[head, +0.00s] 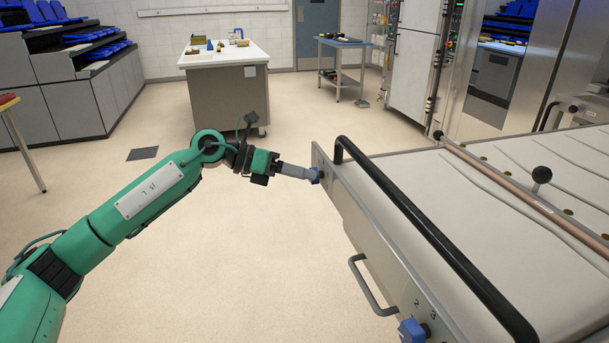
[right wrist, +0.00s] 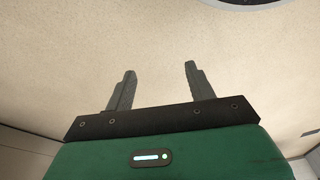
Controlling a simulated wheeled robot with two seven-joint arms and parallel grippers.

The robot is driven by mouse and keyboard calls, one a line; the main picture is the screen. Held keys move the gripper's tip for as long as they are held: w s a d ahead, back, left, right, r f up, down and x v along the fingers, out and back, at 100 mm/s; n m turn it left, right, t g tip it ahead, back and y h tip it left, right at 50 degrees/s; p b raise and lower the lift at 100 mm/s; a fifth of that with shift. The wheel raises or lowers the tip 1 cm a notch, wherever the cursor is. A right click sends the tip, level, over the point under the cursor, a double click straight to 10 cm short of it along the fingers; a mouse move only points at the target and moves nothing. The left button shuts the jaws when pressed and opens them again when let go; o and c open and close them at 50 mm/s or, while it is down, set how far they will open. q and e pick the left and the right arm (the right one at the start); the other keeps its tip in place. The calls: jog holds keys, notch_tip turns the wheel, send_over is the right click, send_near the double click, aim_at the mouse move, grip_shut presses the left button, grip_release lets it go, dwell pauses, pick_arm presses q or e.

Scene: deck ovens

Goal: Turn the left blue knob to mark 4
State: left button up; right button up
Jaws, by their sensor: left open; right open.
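The left blue knob (head: 317,177) sits on the front panel of the conveyor-like machine, near its far left corner. My left gripper (head: 306,173) reaches it from the left, with its grey fingers open. The fingertips are at the knob and cover part of it; I cannot tell whether they touch it. The knob's marks and pointer are too small or hidden to read. A second blue knob (head: 412,330) is at the near end of the panel, with the numbers 2 and 3 beside it. My right gripper (right wrist: 158,80) shows in the right wrist view, open and empty above the floor.
A black rail (head: 430,235) runs along the machine's edge, above a grey handle (head: 368,290) on the front. The pale belt (head: 430,185) lies behind the rail. A white-topped table (head: 222,58) stands farther back. The floor left of the machine is clear.

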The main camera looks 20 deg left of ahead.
pick_arm(q)
jog(key=b+v, duration=0.1)
jog(key=v, duration=1.1)
pick_arm(e)
notch_tip(320, 180, up, 3)
jog(key=shift+w+a+r, duration=0.1)
jog(key=shift+r, duration=0.1)
pick_arm(q)
jog(key=shift+s+a+r, duration=0.1)
jog(key=shift+a, duration=0.05)
pick_arm(e)
jog(key=shift+f, duration=0.1)
